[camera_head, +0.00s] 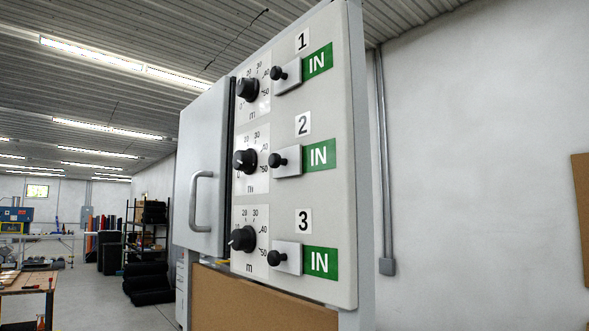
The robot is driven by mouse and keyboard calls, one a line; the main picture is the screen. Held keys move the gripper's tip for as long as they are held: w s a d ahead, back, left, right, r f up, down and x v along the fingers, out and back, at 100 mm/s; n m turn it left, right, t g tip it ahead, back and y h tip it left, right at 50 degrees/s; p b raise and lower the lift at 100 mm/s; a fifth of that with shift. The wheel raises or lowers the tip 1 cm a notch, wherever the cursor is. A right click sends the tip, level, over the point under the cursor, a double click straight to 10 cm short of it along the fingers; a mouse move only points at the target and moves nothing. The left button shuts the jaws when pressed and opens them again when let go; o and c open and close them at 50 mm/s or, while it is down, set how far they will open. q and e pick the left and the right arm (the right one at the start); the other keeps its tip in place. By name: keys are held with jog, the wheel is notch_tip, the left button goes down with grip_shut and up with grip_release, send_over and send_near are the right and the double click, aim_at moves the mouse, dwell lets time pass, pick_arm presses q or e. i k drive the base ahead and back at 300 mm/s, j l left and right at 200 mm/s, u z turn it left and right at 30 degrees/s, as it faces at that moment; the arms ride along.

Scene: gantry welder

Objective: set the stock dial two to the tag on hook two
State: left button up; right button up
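Stock dial two (244,160) is a black knob on a white scale plate marked in m, in the middle row of the cabinet's panel (340,215). Its scale shows 20, 30, 40 and 50; its white pointer mark seems to be toward the left, too small to read exactly. Beside it is a white slider with a black knob (274,160), and a green IN plate (319,156) under the number 2. Dial one (248,89) is above and dial three (243,239) below, each with its own slider and IN plate. No hook or tag shows. Neither gripper is in view.
A grey cabinet door (203,165) with a bar handle (198,201) is left of the dials. A brown board (240,300) is below the panel. A workbench (30,282) and shelves (145,230) stand at the left. Floor shows free between them and the cabinet.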

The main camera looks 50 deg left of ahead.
aim_at(245, 161)
jog(key=u, duration=0.4)
jog(key=j+u, duration=0.1)
jog(key=u, duration=0.7)
jog(key=j+u, duration=0.1)
jog(key=u, duration=0.3)
